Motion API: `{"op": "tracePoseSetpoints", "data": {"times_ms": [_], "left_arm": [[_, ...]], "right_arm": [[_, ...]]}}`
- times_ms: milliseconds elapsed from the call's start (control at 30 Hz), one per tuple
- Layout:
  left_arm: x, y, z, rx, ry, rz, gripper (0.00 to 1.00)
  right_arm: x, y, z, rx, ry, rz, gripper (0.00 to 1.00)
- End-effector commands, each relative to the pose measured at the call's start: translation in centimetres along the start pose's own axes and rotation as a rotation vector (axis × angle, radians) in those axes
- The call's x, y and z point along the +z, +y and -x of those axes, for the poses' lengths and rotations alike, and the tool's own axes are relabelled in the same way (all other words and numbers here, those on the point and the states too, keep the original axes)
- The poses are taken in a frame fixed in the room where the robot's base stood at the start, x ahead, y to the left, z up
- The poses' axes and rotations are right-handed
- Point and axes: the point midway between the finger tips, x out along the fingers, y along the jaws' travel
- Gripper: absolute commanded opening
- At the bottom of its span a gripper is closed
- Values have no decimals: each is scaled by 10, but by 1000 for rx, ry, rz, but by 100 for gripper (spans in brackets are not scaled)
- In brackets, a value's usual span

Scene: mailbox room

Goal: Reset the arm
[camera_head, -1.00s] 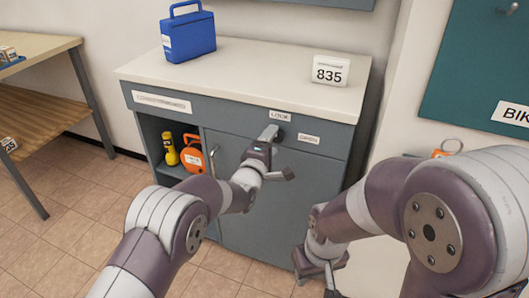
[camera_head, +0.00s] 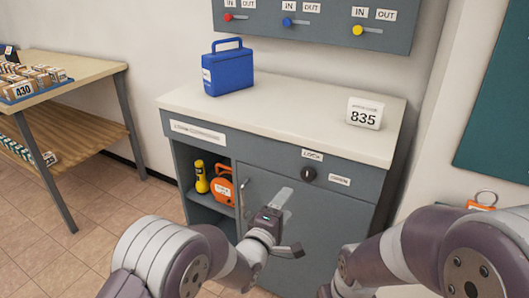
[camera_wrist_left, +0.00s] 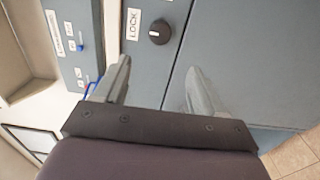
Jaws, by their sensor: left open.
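My left arm (camera_head: 185,258) comes in from the lower left. Its gripper (camera_head: 288,224) is open and empty in front of the grey cabinet door (camera_head: 330,215), below and left of the black LOCK knob (camera_head: 308,175). In the left wrist view the two fingers of this gripper (camera_wrist_left: 158,70) are spread apart with nothing between them, and the knob (camera_wrist_left: 159,32) shows beyond them. My right arm (camera_head: 410,248) comes in from the lower right. Its fingers are below the picture's edge.
A wooden table (camera_head: 95,72) is at left. A switch panel (camera_head: 320,30) hangs above.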

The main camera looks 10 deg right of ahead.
Motion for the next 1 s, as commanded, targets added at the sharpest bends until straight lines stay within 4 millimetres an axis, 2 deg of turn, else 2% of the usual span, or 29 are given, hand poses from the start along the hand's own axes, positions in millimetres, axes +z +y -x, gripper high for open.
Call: {"op": "tracePoseSetpoints", "data": {"times_ms": [67,100,167,200,267,300,333,400,500,600,700,733,767,800,833,1000], "left_arm": [[0,-4,0,-18,0,-63,70],[-1,-15,1,-73,-2,-144,70],[-2,-53,13,-239,-25,-315,70],[-3,-81,31,-393,-72,-462,70],[-18,-111,75,-652,-184,-696,70],[-31,-122,108,-799,-273,-814,70],[-39,-127,132,-891,-341,-877,70],[-54,-129,185,-1056,-494,-969,70],[-68,-122,250,-1207,-676,-1009,70],[-74,-109,307,-1303,-811,-989,70],[-82,-89,356,-1367,-825,-908,70],[-91,-79,365,-1371,-762,-882,70],[-103,-69,365,-1365,-691,-874,70],[-110,-49,367,-1373,-667,-856,70],[-107,-32,366,-1372,-678,-860,70],[-106,30,365,-1371,-681,-862,70]], "right_arm": [[0,0,0,0,0,0,45],[0,0,0,0,0,0,45],[0,0,0,0,0,0,45],[0,0,0,0,0,0,45],[0,0,0,0,0,0,45],[0,0,0,0,0,0,45],[0,0,0,0,0,0,45],[0,0,0,0,0,0,45],[0,0,0,0,0,0,45],[0,0,0,0,0,0,45],[0,0,0,0,0,0,45],[0,0,0,0,0,0,45],[0,0,0,0,0,0,45],[-2,0,19,0,-2,0,45],[-4,0,38,0,-2,0,45],[-12,0,100,0,1,0,45]]}}
